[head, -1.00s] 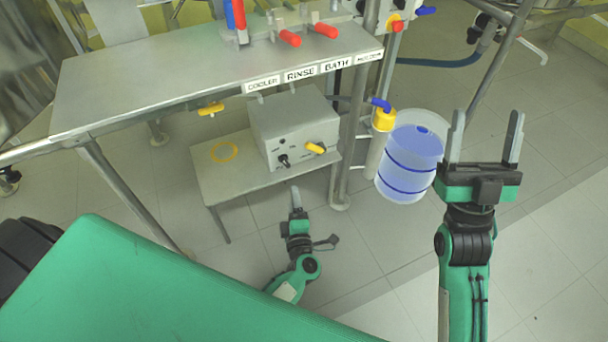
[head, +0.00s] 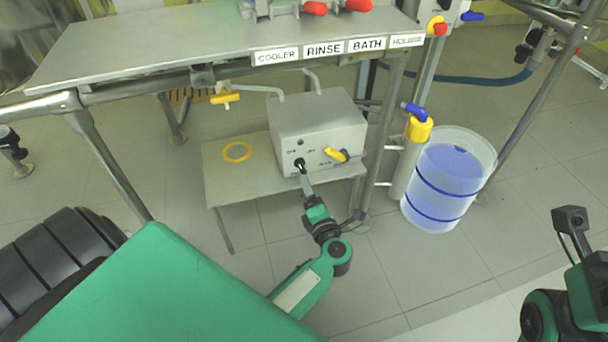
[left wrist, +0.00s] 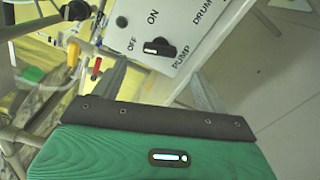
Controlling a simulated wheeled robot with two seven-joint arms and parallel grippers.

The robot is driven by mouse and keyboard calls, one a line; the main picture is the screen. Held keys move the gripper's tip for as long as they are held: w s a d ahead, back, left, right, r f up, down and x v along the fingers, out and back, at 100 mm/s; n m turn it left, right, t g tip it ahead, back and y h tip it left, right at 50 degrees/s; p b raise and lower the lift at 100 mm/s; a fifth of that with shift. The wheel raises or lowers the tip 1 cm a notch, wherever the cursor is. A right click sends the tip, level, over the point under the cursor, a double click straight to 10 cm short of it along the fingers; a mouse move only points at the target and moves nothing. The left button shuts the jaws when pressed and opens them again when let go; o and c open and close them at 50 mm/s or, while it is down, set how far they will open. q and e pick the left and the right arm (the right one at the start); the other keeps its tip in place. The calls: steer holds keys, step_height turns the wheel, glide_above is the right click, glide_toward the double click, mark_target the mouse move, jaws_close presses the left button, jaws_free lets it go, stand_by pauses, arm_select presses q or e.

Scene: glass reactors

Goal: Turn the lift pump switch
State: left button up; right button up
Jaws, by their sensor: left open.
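The grey control box (head: 318,124) stands on the low shelf under the bench. On its front are a black switch (head: 300,164) at the left and a yellow handle (head: 336,154) at the right. In the left wrist view the black pump switch (left wrist: 158,47) sits by the words OFF, ON and PUMP, its white mark toward OFF. My left gripper (head: 304,178) is open and empty, pointing at the black switch from just in front. In the left wrist view its fingers (left wrist: 160,77) are spread below the switch, apart from it. My right gripper (head: 572,226) is at the right edge, seen side-on.
The low shelf (head: 222,187) carries a yellow ring (head: 237,152). The bench (head: 190,50) with labelled front edge overhangs the box. A bench leg (head: 383,130) and a blue-filled drum (head: 445,180) stand to the right. Floor in front is clear.

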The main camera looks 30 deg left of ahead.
mark_target(302, 170)
arm_select(q)
steer(key=b+x, duration=0.2)
steer(key=x, duration=0.6)
steer(key=shift+w+a, duration=0.1)
steer(key=shift+a, duration=0.1)
steer(key=c, duration=1)
